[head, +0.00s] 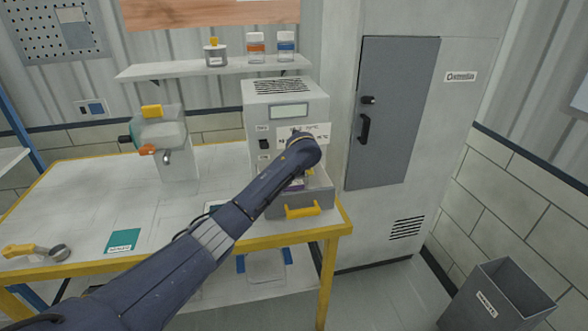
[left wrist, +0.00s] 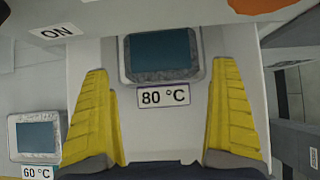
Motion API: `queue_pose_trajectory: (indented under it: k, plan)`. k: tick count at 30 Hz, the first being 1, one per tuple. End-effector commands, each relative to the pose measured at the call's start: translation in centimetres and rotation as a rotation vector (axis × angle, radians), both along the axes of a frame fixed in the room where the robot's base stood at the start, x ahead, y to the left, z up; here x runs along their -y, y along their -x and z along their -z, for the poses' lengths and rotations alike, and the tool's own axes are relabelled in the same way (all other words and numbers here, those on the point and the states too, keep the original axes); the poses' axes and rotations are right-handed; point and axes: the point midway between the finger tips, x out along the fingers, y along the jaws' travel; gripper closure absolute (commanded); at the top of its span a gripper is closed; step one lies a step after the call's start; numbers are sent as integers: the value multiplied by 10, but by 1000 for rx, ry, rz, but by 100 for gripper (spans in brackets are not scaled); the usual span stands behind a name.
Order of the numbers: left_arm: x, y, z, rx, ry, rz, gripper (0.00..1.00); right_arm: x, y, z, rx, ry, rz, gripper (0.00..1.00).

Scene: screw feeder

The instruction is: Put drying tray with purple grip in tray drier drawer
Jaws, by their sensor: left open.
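The tray drier (head: 287,97) is a light grey box with a display, standing at the back right of the bench. Its drawer (head: 320,203), with a yellow handle (head: 302,211), is pulled open. A small purple patch (head: 289,187) shows inside the drawer, likely the tray's grip; my arm hides most of the tray. My left gripper (left wrist: 158,68) is open and empty at the drier's front panel. Its yellow fingers stand either side of the 80 °C button (left wrist: 162,56). The 60 °C button (left wrist: 38,136) is at lower left in the wrist view. My right gripper is not in view.
A shelf (head: 180,69) with bottles hangs above the bench. A small machine (head: 172,135) stands left of the drier. A teal card (head: 122,241) and a yellow-handled scoop (head: 35,251) lie on the bench. A tall cabinet (head: 395,110) stands right, with a bin (head: 497,296) before it.

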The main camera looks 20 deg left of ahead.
Motion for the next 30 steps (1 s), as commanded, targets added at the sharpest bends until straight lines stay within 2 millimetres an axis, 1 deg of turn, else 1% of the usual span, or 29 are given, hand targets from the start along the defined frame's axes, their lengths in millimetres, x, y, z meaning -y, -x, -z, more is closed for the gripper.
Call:
queue_pose_trajectory:
  k: [5,12,18,24,30]
  plan:
    - [8,12,-15,2,2,3,6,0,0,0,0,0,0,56]
    - [22,37,-47,2,3,3,6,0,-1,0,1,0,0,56]
    - [31,54,-68,1,3,3,6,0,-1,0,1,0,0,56]
    - [37,64,-81,0,2,2,6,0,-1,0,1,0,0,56]
    - [38,69,-87,0,0,0,6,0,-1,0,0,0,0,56]
